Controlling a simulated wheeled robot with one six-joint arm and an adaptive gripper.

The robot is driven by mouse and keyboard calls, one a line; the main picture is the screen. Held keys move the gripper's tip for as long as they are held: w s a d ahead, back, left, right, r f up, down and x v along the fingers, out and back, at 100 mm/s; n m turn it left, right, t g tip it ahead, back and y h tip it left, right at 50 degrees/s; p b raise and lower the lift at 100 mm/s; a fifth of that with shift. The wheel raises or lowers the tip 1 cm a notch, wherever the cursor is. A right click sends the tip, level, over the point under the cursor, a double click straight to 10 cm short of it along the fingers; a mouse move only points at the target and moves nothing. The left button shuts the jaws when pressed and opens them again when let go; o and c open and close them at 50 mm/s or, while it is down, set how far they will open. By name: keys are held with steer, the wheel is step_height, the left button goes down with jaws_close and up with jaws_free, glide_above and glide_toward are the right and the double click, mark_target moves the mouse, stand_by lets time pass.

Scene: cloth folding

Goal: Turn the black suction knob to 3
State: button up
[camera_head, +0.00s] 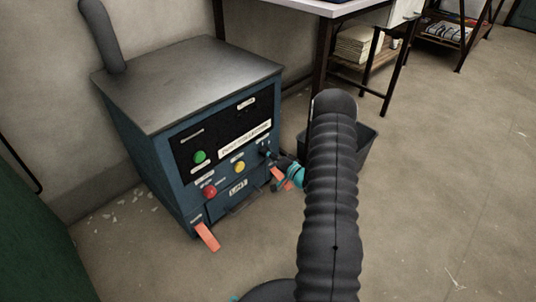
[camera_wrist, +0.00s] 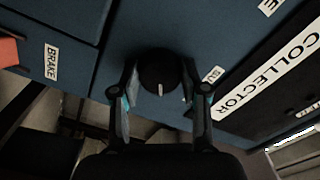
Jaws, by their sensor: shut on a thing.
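The black suction knob (camera_wrist: 158,68) is on the blue front panel of the dust collector (camera_head: 150,150). It is round, with a short white pointer line that points down toward my gripper in the wrist view. My gripper (camera_wrist: 160,78) is shut on the knob, one finger on each side. A small label beside the knob is partly hidden by the right finger. I cannot read the dial numbers.
The front also has a green button (camera_head: 200,157), a yellow button (camera_head: 239,167) and a red button (camera_head: 209,191). An orange pedal (camera_head: 207,237) sticks out at the lower left; another (camera_head: 281,179) is below my gripper. A dark bin (camera_head: 367,140) stands right, partly behind my arm.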

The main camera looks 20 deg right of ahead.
steer(key=m+p, duration=0.2)
steer(key=m, duration=1)
steer(key=shift+d+r, duration=0.1)
steer(key=shift+m, duration=0.3)
stand_by(0.3)
steer(key=o, duration=1.1)
steer(key=shift+o, duration=0.2)
steer(key=shift+s, duration=0.1)
steer(key=v, duration=1.1)
steer(key=shift+s, duration=0.4)
steer(key=shift+d, duration=0.1)
